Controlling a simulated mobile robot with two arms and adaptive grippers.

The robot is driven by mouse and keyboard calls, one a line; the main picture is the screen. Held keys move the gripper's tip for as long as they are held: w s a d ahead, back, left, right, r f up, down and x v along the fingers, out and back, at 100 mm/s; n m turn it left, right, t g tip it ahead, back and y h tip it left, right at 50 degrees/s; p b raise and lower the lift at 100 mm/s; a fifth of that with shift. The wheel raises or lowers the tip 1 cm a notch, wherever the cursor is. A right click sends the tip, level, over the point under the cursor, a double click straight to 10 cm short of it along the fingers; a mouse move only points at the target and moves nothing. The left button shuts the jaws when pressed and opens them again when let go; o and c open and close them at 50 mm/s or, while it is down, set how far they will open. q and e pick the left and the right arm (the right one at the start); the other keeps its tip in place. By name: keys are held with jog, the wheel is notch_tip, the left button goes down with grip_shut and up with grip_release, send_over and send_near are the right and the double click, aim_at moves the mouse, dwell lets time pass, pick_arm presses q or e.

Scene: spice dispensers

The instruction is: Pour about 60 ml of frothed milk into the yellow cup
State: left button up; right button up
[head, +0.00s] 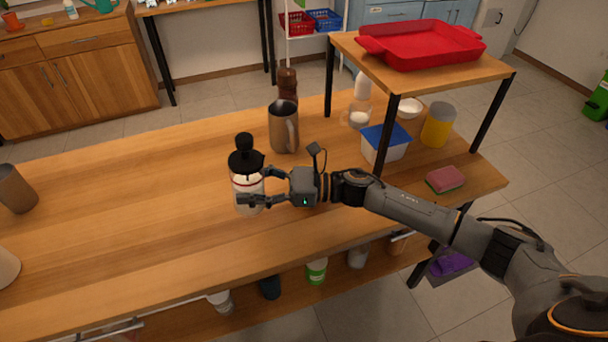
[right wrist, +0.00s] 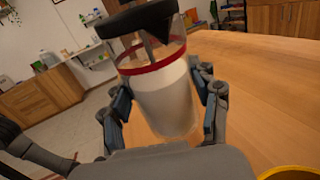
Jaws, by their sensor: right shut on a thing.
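A clear jar of white milk (head: 245,184) with a red band, black lid and knob stands upright over the table's middle. It also shows in the right wrist view (right wrist: 163,98). My right gripper (head: 256,189) is shut on it from the right side, fingers on both sides of the body. I cannot tell whether its base touches the table. A yellow rim (right wrist: 290,173) shows at the bottom right of the right wrist view, mostly cut off; it may be the yellow cup. In the head view I see no clear yellow cup. My left gripper is not in view.
A metal pitcher (head: 283,128) and a brown bottle (head: 288,84) stand behind the jar. A raised shelf with a red tray (head: 420,45) covers a blue-lidded box (head: 385,144) and a yellow-and-grey container (head: 438,125). A sponge (head: 445,179) lies right.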

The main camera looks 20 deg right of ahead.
aim_at(247, 174)
jog(key=shift+a+f+n+h, duration=0.15)
jog(key=shift+f+n+h, duration=0.2)
jog(key=shift+f, duration=0.3)
jog(key=shift+r+p, duration=1.55)
jog(key=shift+r, duration=0.9)
